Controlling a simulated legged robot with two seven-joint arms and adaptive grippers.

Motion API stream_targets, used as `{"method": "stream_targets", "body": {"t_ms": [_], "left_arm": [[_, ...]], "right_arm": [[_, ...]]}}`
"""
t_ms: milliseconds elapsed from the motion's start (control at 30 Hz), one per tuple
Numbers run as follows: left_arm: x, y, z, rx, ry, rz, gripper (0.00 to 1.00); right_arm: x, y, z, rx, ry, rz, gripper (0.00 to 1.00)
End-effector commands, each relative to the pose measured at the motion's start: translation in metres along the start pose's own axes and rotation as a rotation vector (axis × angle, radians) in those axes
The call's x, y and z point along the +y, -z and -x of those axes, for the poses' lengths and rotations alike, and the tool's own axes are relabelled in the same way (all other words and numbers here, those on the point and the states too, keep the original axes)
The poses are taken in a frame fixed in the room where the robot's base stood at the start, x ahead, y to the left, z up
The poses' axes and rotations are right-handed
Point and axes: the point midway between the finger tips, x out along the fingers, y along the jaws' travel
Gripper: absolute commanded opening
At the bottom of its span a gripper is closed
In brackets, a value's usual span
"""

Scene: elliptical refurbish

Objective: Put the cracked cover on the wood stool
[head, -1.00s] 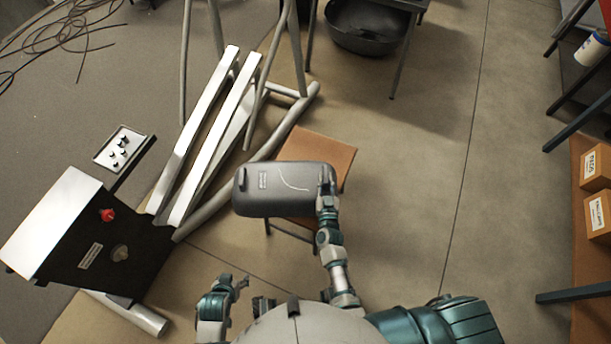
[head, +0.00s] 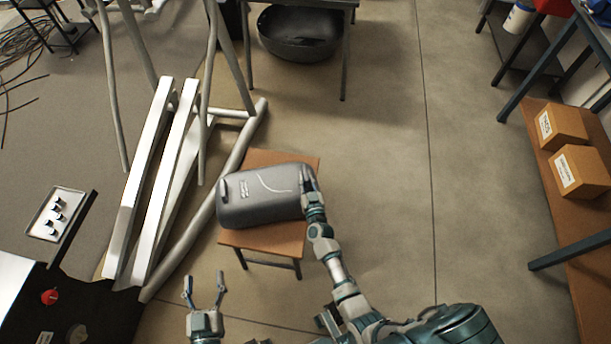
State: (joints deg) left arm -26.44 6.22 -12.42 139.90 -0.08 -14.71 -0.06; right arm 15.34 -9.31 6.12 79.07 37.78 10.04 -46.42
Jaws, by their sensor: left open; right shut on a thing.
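The cracked cover (head: 262,205) is a dark grey rounded shell with a pale curved crack line and a small label. It is over the wood stool (head: 268,240), whose brown seat shows behind and in front of it. I cannot tell whether the cover touches the seat. My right gripper (head: 308,186) is shut on the cover's right end and partly hides it. My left gripper (head: 204,290) is open and empty, in front of the stool and to the left.
The elliptical frame (head: 165,180) with long pale rails stands close to the stool's left. A tray of small parts (head: 55,215) is at far left. A black tub (head: 300,32) sits under a table behind. Boxes (head: 560,128) stand on a shelf at right. Floor right of the stool is clear.

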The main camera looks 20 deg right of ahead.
Motion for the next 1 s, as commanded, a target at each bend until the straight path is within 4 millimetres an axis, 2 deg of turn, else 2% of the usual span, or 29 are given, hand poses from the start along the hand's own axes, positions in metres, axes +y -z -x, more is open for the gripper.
{"method": "stream_targets", "body": {"t_ms": [200, 367, 467, 633, 800, 1000], "left_arm": [[0.005, 0.027, 0.000, 0.214, -0.012, 0.013, 0.68], [0.006, 0.037, 0.002, 0.275, -0.014, 0.015, 0.68], [0.007, 0.044, 0.004, 0.347, -0.017, 0.020, 0.68], [0.010, 0.066, 0.019, 0.566, -0.024, 0.038, 0.68], [0.011, 0.086, 0.040, 0.759, -0.027, 0.053, 0.68], [0.012, 0.096, 0.051, 0.845, -0.028, 0.059, 0.68]], "right_arm": [[0.013, -0.002, -0.023, 0.004, -0.001, -0.003, 0.00], [0.015, -0.002, -0.027, 0.004, -0.001, -0.005, 0.00], [0.015, -0.009, -0.026, 0.002, -0.001, -0.005, 0.00], [0.016, -0.027, -0.026, -0.002, -0.001, -0.003, 0.00], [0.016, -0.035, -0.026, 0.001, -0.001, -0.003, 0.00], [0.015, -0.035, -0.027, 0.004, -0.001, -0.005, 0.00]]}}
